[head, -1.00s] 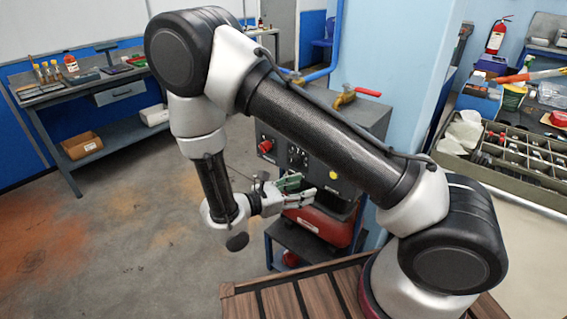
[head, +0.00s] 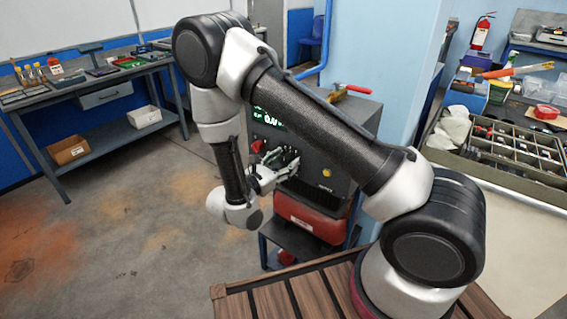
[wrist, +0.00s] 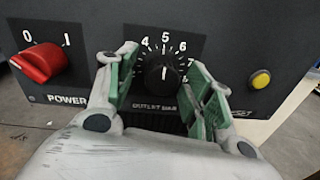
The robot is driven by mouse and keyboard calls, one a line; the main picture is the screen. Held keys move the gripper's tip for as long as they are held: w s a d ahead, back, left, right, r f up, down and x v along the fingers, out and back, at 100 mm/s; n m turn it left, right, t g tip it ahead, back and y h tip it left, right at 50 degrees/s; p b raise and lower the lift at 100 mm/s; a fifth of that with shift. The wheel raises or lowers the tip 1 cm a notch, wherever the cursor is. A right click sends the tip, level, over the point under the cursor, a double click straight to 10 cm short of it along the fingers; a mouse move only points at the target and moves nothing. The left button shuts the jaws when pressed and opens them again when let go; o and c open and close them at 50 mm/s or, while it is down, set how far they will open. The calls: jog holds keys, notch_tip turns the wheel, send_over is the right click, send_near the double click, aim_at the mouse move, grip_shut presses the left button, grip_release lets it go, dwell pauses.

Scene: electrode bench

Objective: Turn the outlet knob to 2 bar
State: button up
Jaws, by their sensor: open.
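The black outlet knob (wrist: 162,78) sits on a dark panel in the wrist view, under a numbered scale with 4, 5, 6 and 7 readable. Its short white mark is near upright, roughly toward 5; lower numbers are hidden by my left finger. My gripper (wrist: 164,88) is open, with green-padded fingers on either side of the knob. I cannot tell whether either pad touches it. In the head view my gripper (head: 286,165) is at the front of the dark machine (head: 325,150), and the knob is mostly hidden.
A red power knob (wrist: 42,62) is left of the outlet knob, and a yellow button (wrist: 260,79) is to the right. A green lit display (head: 266,118) is partly hidden behind my arm. A red tank (head: 308,218) is below the machine. A red-handled valve (head: 350,89) is on top.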

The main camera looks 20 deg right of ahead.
jog(key=shift+c, duration=0.4)
jog(key=c, duration=0.9)
jog(key=shift+c, duration=0.2)
jog(key=shift+n, duration=0.4)
jog(key=n, duration=0.4)
jog(key=shift+s+n, duration=0.1)
jog(key=shift+n, duration=0.3)
jog(key=n, duration=0.5)
jog(key=shift+d+n+t, duration=0.1)
jog(key=shift+n+t, duration=0.2)
jog(key=n, duration=0.5)
jog(key=shift+s+n, duration=0.1)
jog(key=shift+n, duration=0.2)
jog(key=n, duration=0.5)
jog(key=shift+n, duration=0.3)
